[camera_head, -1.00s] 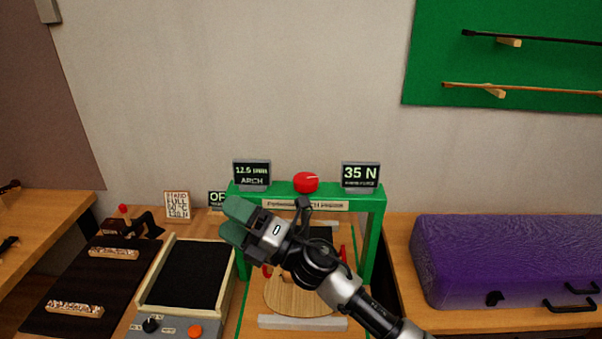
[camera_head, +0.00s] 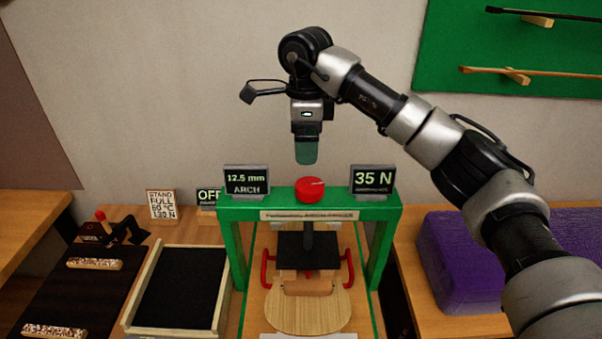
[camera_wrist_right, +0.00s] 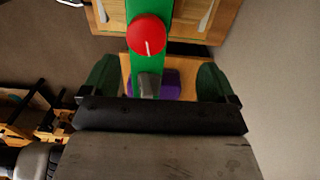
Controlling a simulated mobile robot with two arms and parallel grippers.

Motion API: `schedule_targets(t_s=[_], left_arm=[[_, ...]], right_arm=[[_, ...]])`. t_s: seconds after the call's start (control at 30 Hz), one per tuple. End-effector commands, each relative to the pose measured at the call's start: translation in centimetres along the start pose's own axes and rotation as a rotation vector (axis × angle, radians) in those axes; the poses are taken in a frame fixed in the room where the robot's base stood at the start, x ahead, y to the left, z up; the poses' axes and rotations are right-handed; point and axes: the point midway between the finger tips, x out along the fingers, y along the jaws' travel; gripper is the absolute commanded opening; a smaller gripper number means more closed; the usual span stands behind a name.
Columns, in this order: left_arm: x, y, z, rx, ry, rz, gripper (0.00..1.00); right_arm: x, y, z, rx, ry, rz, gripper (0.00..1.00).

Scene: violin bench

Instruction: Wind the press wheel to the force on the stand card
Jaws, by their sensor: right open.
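The red press wheel (camera_head: 310,190) with a white mark sits on top of the green press frame (camera_head: 236,240). My right gripper (camera_head: 306,160) points down just above the wheel, apart from it. In the right wrist view the jaws (camera_wrist_right: 155,82) are open and empty, with the wheel (camera_wrist_right: 147,34) beyond the fingertips. The force display (camera_head: 373,180) reads 35 N, and the arch display (camera_head: 246,181) reads 12.5 mm. The stand card (camera_head: 161,205) at the left shows STAND, ROLL, 60 °C and what looks like 130 N. My left gripper is out of view.
Under the press a black plate (camera_head: 308,250) stands over a wooden violin plate (camera_head: 307,311), with red clamps beside it. A purple case (camera_head: 460,270) is at the right. A black-topped heater (camera_head: 180,288) and an OFF display (camera_head: 208,196) are at the left.

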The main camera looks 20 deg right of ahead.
Motion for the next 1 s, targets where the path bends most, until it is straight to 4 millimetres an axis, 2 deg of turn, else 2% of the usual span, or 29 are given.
schedule_targets(t_s=[0.07, 0.13, 0.33, 0.43, 0.53, 0.6, 0.77, 0.97, 1.0], left_arm=[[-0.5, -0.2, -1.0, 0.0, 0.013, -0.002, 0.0], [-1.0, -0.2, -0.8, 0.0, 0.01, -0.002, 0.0], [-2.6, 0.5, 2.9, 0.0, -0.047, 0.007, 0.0], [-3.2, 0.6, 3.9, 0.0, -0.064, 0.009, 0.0], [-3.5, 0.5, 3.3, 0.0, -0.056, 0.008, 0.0], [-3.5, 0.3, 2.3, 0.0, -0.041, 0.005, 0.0], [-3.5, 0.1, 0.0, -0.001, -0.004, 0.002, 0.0], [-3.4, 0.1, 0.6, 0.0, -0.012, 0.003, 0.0], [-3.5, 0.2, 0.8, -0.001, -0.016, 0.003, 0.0]], right_arm=[[1.0, 0.1, 0.0, -0.001, 0.0, 0.003, 0.88], [2.2, 0.1, 0.0, -0.002, -0.001, 0.005, 0.88], [6.0, 0.1, 0.1, -0.001, -0.003, 0.005, 0.88], [7.6, 0.1, 0.1, -0.002, -0.004, 0.004, 0.88], [8.9, 0.1, 0.1, -0.002, -0.005, 0.003, 0.88], [9.5, 0.1, 0.1, -0.002, -0.004, 0.002, 0.88], [10.1, 0.1, 0.2, -0.003, -0.006, 0.001, 0.88], [10.1, 0.1, 0.2, -0.002, -0.006, 0.001, 0.88], [10.1, 0.1, 0.2, -0.002, -0.006, 0.001, 0.82]])
